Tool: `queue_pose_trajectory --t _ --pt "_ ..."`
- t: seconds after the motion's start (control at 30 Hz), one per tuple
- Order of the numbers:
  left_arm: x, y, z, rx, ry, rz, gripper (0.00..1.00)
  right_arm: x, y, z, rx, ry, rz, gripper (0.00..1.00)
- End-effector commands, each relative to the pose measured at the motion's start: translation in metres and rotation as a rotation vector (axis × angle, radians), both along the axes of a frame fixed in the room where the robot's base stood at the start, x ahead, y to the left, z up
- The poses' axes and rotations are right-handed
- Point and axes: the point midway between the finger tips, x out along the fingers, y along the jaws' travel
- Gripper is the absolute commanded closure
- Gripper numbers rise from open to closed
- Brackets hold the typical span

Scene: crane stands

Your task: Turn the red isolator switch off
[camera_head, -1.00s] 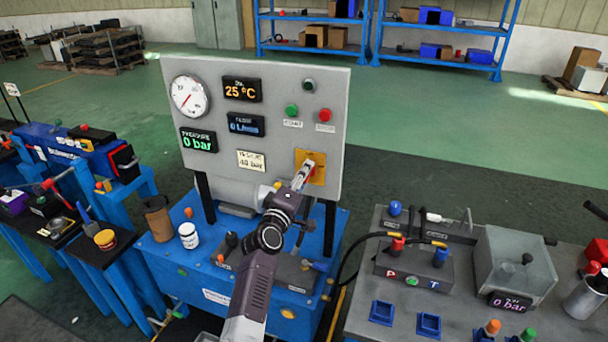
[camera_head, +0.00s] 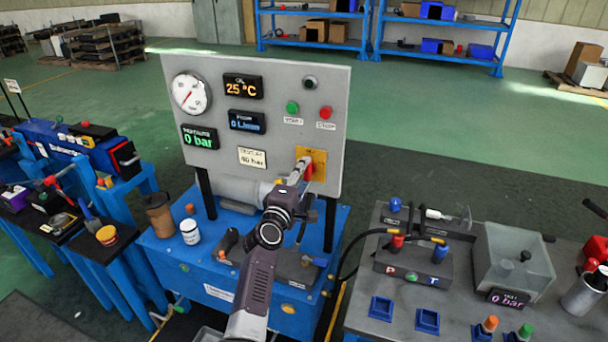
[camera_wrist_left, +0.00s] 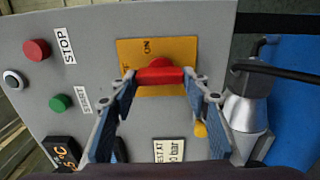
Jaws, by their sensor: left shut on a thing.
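The red isolator switch (camera_head: 309,173) sits on a yellow plate (camera_head: 319,157) at the lower right of the grey panel (camera_head: 225,168). My left gripper (camera_head: 303,168) is at the switch, its fingers partly covering it in the head view. In the left wrist view, the red handle (camera_wrist_left: 160,75) lies across the picture between the two fingertips (camera_wrist_left: 167,78), and the gripper is shut on it. The yellow plate (camera_wrist_left: 135,55) behind it carries an ON mark above the handle in that view. My right gripper is not in view.
Green START (camera_head: 292,107) and red STOP (camera_head: 326,113) buttons are above the switch. A silver cylindrical part (camera_wrist_left: 245,110) stands close beside the fingers in the wrist view. A brown cup (camera_head: 158,215) and white can (camera_head: 190,232) stand on the blue bench.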

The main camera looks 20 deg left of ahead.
Motion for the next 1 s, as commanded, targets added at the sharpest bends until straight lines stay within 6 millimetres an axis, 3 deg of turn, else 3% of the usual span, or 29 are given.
queue_pose_trajectory --t 0.1,0.13,0.27,0.67,0.77,1.0 --pt "0.000 0.000 0.000 -0.005 -0.001 0.000 0.81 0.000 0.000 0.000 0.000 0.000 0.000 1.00" --pt "0.000 0.000 0.000 -0.005 -0.001 0.000 0.54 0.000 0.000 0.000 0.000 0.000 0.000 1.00" --pt "0.000 0.000 0.000 -0.004 -0.001 0.000 0.39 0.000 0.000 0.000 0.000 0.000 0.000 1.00" --pt "0.000 0.000 -0.001 0.056 -0.002 0.000 0.39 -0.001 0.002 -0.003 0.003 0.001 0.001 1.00" --pt "0.000 0.000 -0.001 0.176 -0.007 0.000 0.39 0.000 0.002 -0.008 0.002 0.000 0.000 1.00" --pt "0.000 -0.001 -0.001 0.651 -0.024 0.001 0.39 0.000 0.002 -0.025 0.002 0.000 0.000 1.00"
